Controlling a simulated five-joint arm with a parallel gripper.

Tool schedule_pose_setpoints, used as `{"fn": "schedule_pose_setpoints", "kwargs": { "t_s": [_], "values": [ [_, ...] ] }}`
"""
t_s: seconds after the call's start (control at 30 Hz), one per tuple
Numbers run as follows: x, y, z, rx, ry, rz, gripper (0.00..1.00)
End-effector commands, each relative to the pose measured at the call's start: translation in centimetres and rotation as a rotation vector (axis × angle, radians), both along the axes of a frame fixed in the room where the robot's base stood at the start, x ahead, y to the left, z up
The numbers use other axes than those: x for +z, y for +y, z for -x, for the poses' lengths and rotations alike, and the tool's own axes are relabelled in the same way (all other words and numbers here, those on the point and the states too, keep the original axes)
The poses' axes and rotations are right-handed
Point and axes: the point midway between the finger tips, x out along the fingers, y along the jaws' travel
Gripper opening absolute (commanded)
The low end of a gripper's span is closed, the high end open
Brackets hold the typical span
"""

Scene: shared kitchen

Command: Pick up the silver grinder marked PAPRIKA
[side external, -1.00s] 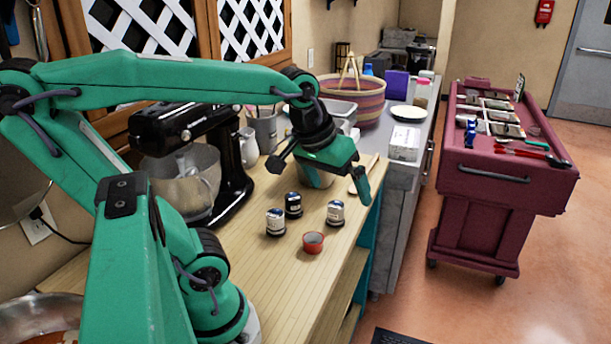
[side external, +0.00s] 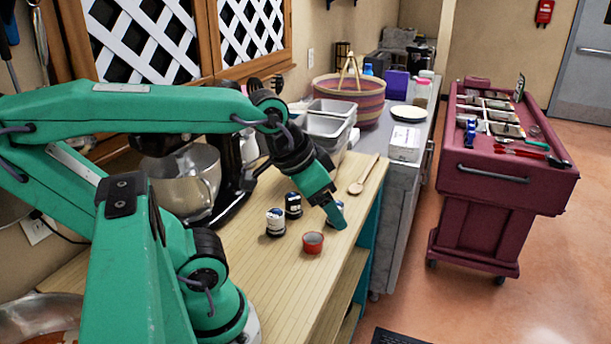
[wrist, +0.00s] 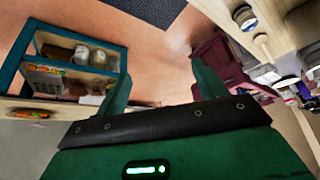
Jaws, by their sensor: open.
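Several small grinders stand on the wooden counter in the side view. One with a pale label (side external: 276,222) is at the left and a dark one (side external: 293,205) is just behind it. A third, seen earlier to their right, is now hidden behind my gripper (side external: 335,212). I cannot read any label, so I cannot tell which says PAPRIKA. My gripper points down and to the right over that spot. In the wrist view its two fingers are apart with nothing between them (wrist: 162,88). A small jar with a pale band (wrist: 245,18) shows at the upper right there, outside the fingers.
The black stand mixer (side external: 233,165) and grey bins (side external: 325,128) stand behind. The counter's right edge is near, with a blue-green shelf unit (wrist: 108,62) below.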

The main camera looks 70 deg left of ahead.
Motion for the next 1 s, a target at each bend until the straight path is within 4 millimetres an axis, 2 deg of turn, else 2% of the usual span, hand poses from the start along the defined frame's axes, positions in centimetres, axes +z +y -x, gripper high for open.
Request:
{"fn": "schedule_pose_setpoints", "kwargs": {
  "t_s": [0.27,0.47,0.77,1.0],
  "values": [
    [0.2,1.0,-1.6,0.024,0.036,-0.007,0.70],
    [0.1,2.8,-4.1,0.059,0.096,-0.016,0.70],
    [-1.0,6.7,-8.4,0.114,0.197,-0.020,0.70],
    [-3.0,10.5,-11.5,0.157,0.277,-0.011,0.70]
  ]
}}
